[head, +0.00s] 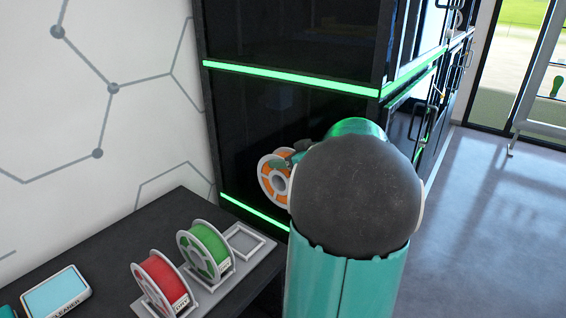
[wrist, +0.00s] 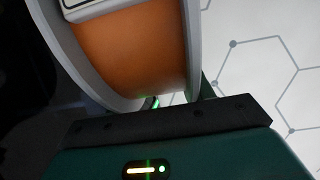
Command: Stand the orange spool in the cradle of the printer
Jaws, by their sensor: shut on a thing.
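The orange spool (head: 274,181), with pale grey rims, is held up in front of the black cabinet in the head view, partly hidden behind my arm. My gripper (head: 292,160) is shut on it; the fingertips are mostly hidden in the head view. In the wrist view the orange spool (wrist: 135,50) fills the upper middle, right above the dark edge of my gripper (wrist: 165,112). I cannot make out the printer or its cradle for sure in either view.
A red spool (head: 163,284) and a green spool (head: 205,250) stand in holders on the dark table (head: 130,232). An empty grey holder (head: 246,243) is beside the green one. A light blue box (head: 56,292) lies at left. The black cabinet (head: 270,120) has green strips. Open floor lies at right.

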